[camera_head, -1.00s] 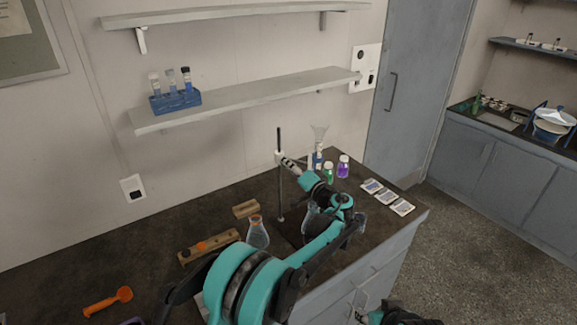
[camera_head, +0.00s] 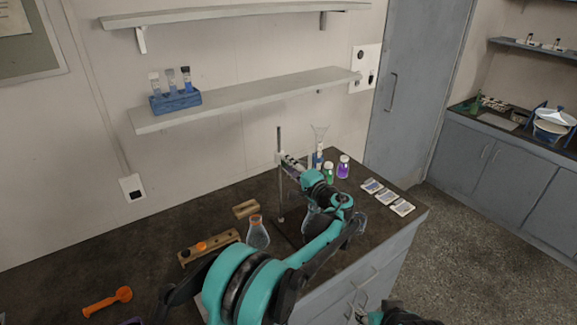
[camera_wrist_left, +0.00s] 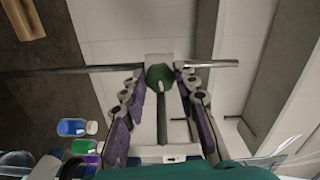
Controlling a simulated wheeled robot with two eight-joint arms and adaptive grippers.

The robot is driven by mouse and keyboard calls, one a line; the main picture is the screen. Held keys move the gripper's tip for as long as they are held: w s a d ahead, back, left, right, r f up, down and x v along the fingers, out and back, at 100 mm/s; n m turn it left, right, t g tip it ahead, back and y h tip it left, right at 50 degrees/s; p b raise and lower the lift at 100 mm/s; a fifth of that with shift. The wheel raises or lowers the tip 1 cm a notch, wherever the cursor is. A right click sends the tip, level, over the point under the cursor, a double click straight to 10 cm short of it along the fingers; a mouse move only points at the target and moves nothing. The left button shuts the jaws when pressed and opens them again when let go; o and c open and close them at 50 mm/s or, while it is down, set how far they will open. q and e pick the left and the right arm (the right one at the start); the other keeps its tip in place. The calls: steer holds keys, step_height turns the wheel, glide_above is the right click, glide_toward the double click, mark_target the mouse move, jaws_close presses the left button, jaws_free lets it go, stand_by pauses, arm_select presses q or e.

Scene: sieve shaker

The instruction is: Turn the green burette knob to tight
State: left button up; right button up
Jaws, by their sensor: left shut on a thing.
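The green knob (camera_wrist_left: 159,77) is in the left wrist view, between the fingertips of my left gripper (camera_wrist_left: 158,84). My left gripper is shut on it, one finger on each side. In the head view my left gripper (camera_head: 291,162) is at the upper part of the upright stand rod (camera_head: 280,190), and it hides the knob there. The rod also crosses the left wrist view (camera_wrist_left: 75,71) sideways, behind the knob. A small part of my right arm shows at the bottom of the head view; its jaw state is unclear.
A conical flask (camera_head: 258,236) stands in front of the rod, near a wooden rack (camera_head: 212,245). Green (camera_head: 329,172) and purple (camera_head: 343,167) bottles stand behind my left arm. A shelf (camera_head: 240,100) runs above the bench. An orange scoop (camera_head: 108,301) lies at front left.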

arm_select(q)
steer(key=shift+m, duration=1)
steer(key=o, duration=1.1)
steer(key=shift+o, duration=0.2)
steer(key=v, duration=1.2)
steer(key=shift+a, duration=0.1)
